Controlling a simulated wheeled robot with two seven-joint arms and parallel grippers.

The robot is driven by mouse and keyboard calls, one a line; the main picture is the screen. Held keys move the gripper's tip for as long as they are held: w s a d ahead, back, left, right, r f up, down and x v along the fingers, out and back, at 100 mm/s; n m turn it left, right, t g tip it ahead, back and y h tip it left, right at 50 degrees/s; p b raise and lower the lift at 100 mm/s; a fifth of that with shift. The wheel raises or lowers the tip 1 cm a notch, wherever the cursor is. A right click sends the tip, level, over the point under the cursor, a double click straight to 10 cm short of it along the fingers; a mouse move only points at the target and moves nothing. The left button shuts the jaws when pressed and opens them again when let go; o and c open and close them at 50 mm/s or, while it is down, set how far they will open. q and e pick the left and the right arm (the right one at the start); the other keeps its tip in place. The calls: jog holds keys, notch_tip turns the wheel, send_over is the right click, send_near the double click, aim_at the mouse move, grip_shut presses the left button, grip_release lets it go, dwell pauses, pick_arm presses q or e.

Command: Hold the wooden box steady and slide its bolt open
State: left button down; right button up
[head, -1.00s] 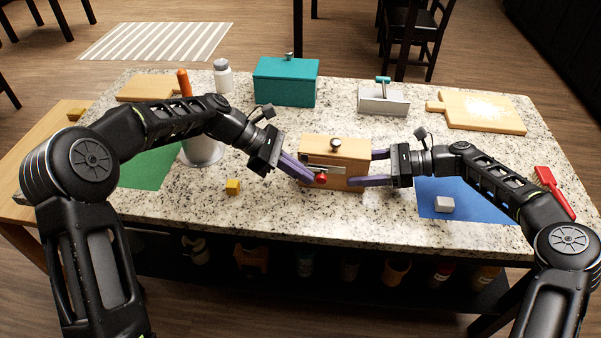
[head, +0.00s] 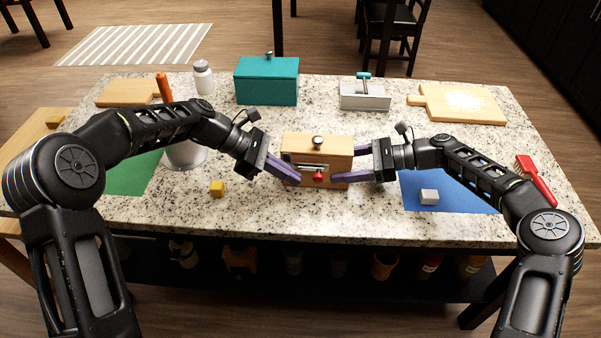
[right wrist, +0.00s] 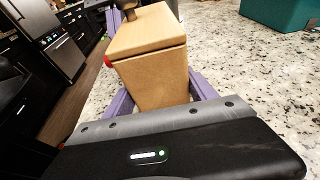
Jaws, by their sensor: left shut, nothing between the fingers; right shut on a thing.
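The wooden box (head: 330,146) stands upright on the granite counter, with a round metal knob on its lid. On its front are a metal bolt (head: 303,165) and the bolt's red knob (head: 318,176), near the middle of the front. My left gripper (head: 299,180) is shut and empty, its fingertips just left of the red knob with a small gap. My right gripper (head: 344,164) is shut on the box's right end, one finger in front and one behind. The right wrist view shows the box (right wrist: 152,80) between the purple fingers and a bit of red knob (right wrist: 107,61).
Behind stand a teal box (head: 267,84) and a grey box with a teal handle (head: 365,96). A yellow cube (head: 217,188) lies front left. A white cube (head: 429,196) lies on a blue mat (head: 465,195) at right. The counter in front of the box is clear.

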pick_arm(q)
jog(key=v, duration=1)
jog(key=shift+a, duration=0.6)
pick_arm(e)
jog(key=shift+d, duration=0.15)
pick_arm(q)
jog(key=shift+f, duration=0.1)
pick_arm(e)
jog(key=o, duration=1.6)
jog(key=shift+c, duration=0.2)
jog(key=shift+d, duration=0.1)
jog(key=v, duration=0.7)
jog(key=shift+w, duration=0.1)
jog(key=shift+d+r, duration=0.1)
jog(key=shift+d, duration=0.05)
